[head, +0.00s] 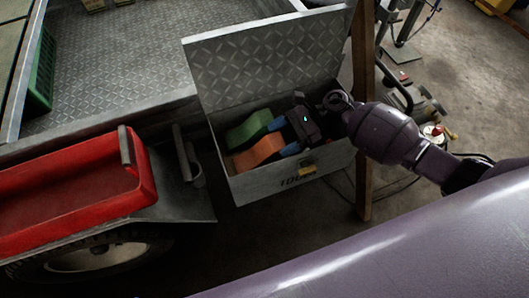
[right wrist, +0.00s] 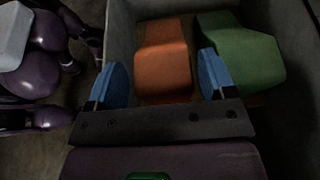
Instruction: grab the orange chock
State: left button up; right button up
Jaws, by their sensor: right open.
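The orange chock (head: 258,152) lies in the open metal toolbox (head: 262,186), beside a green chock (head: 248,130). My right gripper (head: 280,137) reaches into the box from the right, its blue fingertips just to the right of the orange chock. In the right wrist view the gripper (right wrist: 157,82) is open. The orange chock (right wrist: 162,58) shows beyond and between the two blue fingers, its near end close to them. I cannot tell whether they touch it. The green chock (right wrist: 240,55) is at the right there. My left gripper is not seen in the head view.
The raised diamond-plate lid (head: 265,58) stands behind the box. A wooden post (head: 363,110) rises close to its right side. A red tray-like body (head: 75,185) above a wheel is at left, and a green crate (head: 42,70) is on the flatbed.

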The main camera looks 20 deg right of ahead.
aim_at(277, 141)
jog(key=shift+x, duration=1.5)
jog(key=c, duration=0.9)
